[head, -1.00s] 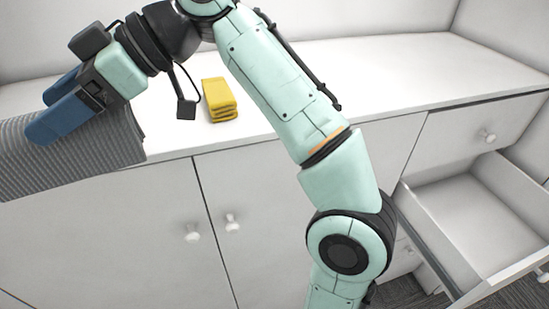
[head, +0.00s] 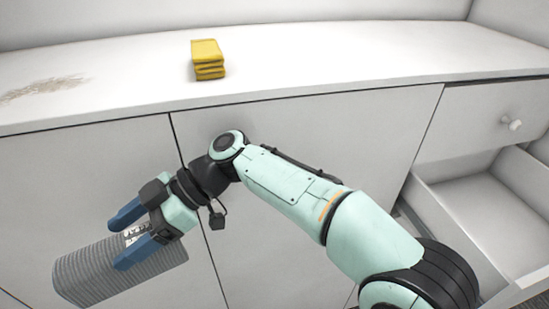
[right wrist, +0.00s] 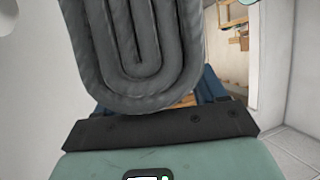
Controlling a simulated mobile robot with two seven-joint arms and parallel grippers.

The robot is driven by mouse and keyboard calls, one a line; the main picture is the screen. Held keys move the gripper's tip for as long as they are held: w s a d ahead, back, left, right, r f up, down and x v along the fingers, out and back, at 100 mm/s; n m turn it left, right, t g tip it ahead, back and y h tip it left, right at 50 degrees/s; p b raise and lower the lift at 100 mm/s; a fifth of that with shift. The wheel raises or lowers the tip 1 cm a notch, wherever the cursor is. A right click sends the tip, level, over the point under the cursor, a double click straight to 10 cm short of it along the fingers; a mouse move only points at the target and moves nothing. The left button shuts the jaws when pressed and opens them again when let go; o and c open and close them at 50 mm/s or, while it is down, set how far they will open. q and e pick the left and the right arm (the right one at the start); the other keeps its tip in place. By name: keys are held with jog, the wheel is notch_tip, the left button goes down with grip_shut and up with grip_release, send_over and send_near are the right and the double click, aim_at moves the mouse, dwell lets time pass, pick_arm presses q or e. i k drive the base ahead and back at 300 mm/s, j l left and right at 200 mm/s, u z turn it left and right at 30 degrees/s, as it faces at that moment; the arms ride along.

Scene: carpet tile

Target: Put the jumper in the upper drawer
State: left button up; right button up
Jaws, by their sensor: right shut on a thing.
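A grey ribbed rolled jumper (head: 85,275) is held in my right gripper (head: 120,243), whose blue fingers are shut on it. In the head view it hangs in front of the white cabinet doors, below the countertop edge. In the right wrist view the jumper's spiral end (right wrist: 140,45) fills the upper middle and hides much of the fingers. At the right of the head view, a closed drawer front (head: 475,120) with a round knob sits just below the countertop. Under it an open drawer (head: 485,215) is pulled out, and its visible inside is empty. My left gripper is not in view.
A yellow folded cloth (head: 208,60) lies on the white countertop (head: 330,65). A brownish smudge (head: 45,88) marks the countertop at the left. The rest of the visible top is clear. The open drawer's side wall (head: 445,225) juts out to the right of my arm.

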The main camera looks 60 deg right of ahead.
aim_at(502, 252)
jog(key=k+l+z, duration=0.1)
jog(key=k+l, duration=0.5)
jog(key=k+l+z, duration=0.15)
jog(key=k+l, duration=0.15)
jog(key=l, duration=0.15)
jog(key=k+l+z, duration=0.1)
jog(key=k+l, duration=0.45)
jog(key=l, duration=0.25)
jog(key=k+l+z, duration=0.15)
jog(key=l, duration=0.25)
jog(key=k+l+z, duration=0.1)
jog(key=k+l, duration=0.25)
jog(key=l, duration=0.1)
